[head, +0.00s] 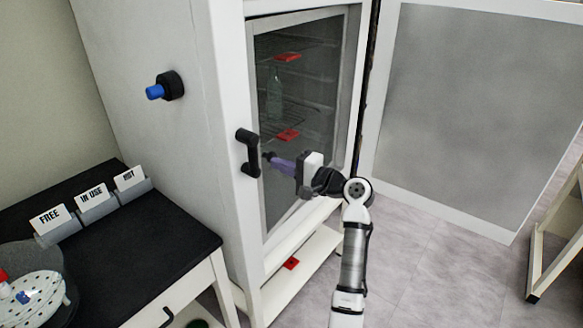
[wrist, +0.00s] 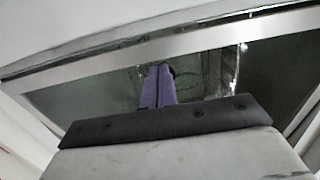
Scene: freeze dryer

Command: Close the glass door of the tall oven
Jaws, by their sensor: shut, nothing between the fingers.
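The tall oven (head: 190,110) is a white cabinet. Its front has a metal-framed glass pane (head: 330,90), through which wire shelves show. A black handle (head: 246,152) stands at the left edge of the front. A wide white-framed panel with a cloudy grey face (head: 470,95) stands swung out to the right. My gripper (head: 270,157) has its purple fingers pointing left, in front of the pane close to the handle; I cannot tell whether they touch. In the wrist view the shut, empty fingers (wrist: 158,72) point at the dark glass and its metal frame (wrist: 130,50).
A blue-tipped black knob (head: 165,87) sticks out of the oven's side. A black-topped table (head: 150,250) with FREE and IN USE cards stands at the lower left. Grey floor (head: 430,260) is open below the panel. A wooden frame (head: 560,235) stands at the right edge.

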